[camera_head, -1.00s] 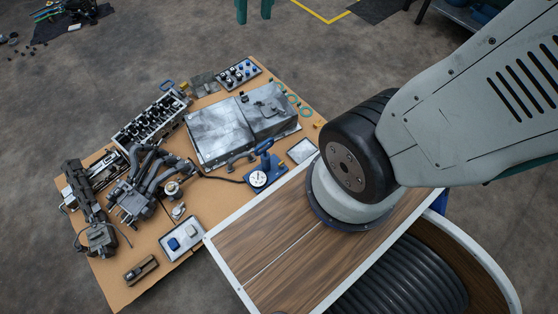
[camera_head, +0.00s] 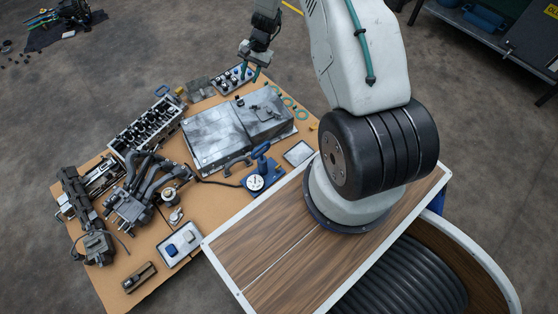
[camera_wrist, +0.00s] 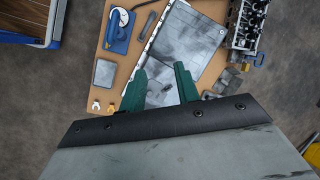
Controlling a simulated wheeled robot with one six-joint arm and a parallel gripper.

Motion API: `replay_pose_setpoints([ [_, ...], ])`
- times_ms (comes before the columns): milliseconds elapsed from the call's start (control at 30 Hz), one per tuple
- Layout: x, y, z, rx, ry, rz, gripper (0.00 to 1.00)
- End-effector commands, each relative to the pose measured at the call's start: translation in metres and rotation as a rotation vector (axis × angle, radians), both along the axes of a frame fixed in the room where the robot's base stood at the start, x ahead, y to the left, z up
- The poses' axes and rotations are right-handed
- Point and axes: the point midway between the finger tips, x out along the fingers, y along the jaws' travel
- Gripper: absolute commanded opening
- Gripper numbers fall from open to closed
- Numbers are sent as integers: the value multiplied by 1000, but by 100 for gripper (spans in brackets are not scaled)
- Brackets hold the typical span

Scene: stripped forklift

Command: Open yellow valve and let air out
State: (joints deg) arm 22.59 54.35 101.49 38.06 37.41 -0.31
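The brown bench (camera_head: 140,262) is crowded. The grey casing (camera_head: 215,140) fills its middle, with an engine block (camera_head: 153,125) and black manifold (camera_head: 145,190) to its left. Several green rings lie right of the casing. A tray (camera_head: 180,245) stands in front.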

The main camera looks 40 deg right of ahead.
Motion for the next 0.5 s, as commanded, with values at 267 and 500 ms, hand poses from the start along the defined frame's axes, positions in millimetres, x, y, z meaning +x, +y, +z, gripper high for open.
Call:
replay_pose_setpoints([
  [267, -51, -32, -193, 19, 121, -252, 32],
  [500, -125, -32, -325, 11, 220, -429, 32],
])
